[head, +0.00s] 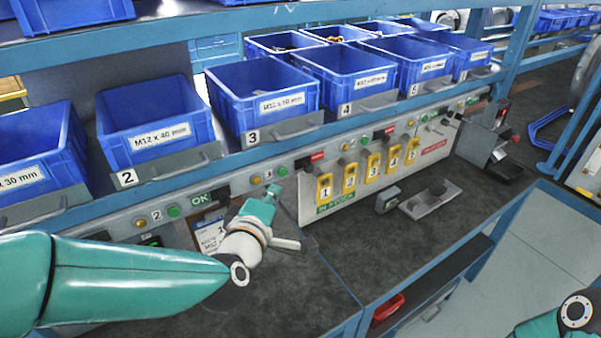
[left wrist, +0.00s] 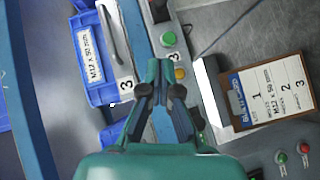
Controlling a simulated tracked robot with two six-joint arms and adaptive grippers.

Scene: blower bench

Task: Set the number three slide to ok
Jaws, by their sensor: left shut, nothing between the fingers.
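The control strip under bin 3 carries an amber button (head: 255,180) and a green button (head: 282,171), with a small 3 between them. To their right is a red plate (head: 317,156), which looks like the number three slide; its knob is too small to read clearly. My left gripper (head: 275,189) is shut and empty, just in front of the number three buttons. In the left wrist view its fingers (left wrist: 160,68) lie beside the amber button (left wrist: 180,73), below the green button (left wrist: 168,39). A dark knob (left wrist: 160,10) shows at the top. My right gripper is out of view.
A green OK plate (head: 200,198) shows at station two. Blue bin 3 (head: 265,85) stands above the strip. A clipboard card (left wrist: 275,92) hangs by the gripper. Yellow numbered tags (head: 349,177) hang to the right. The dark bench top (head: 290,285) is mostly clear.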

